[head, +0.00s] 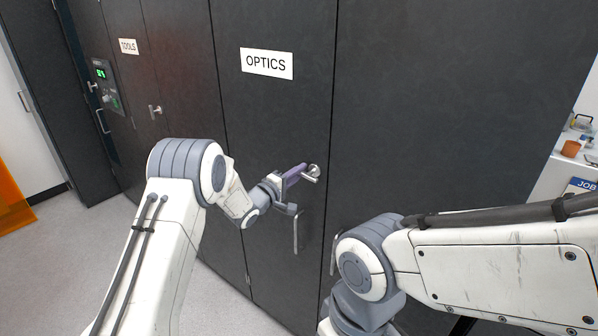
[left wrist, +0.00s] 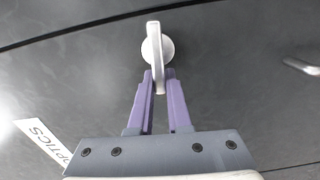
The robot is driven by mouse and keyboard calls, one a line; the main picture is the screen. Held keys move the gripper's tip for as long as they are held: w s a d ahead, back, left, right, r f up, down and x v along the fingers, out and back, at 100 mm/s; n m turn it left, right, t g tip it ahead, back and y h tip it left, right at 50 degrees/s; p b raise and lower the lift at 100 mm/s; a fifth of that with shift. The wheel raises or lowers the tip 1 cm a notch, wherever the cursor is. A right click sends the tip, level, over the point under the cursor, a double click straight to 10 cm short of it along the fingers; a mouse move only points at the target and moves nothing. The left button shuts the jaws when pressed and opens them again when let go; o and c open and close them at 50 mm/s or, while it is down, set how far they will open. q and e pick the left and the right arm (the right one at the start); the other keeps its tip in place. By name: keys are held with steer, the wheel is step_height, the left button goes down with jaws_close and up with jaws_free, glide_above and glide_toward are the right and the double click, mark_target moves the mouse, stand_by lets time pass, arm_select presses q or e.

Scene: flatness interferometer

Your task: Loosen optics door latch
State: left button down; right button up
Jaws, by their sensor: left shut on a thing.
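The optics door (head: 268,115) is a dark grey cabinet door with a white OPTICS label (head: 267,63). Its latch (head: 314,171) is a small silver lever on a round base. My left gripper (head: 303,173) is at the latch, its purple fingers shut on the lever. In the left wrist view the latch (left wrist: 156,45) shows its round base and pale lever, whose end lies between the fingertips of the left gripper (left wrist: 159,78). The label also shows there (left wrist: 42,143), tilted at the left. My right arm is in the head view, but its gripper is not visible.
A vertical door handle (head: 296,232) is below the latch. The TOOLS door (head: 165,60) with its own latch (head: 155,109) and a control panel (head: 107,85) are at the left. A counter with an orange cup (head: 571,149) is at the far right.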

arm_select(q)
steer(key=shift+a+n, duration=0.15)
steer(key=shift+n, duration=0.25)
steer(key=shift+w, duration=0.1)
steer(key=c, duration=0.9)
jaws_free()
steer(key=shift+o, duration=0.2)
steer(key=shift+f, duration=0.1)
steer(key=b+v, duration=0.3)
steer(key=v, duration=0.7)
steer(key=shift+s+b, duration=0.25)
steer(key=shift+b, duration=0.15)
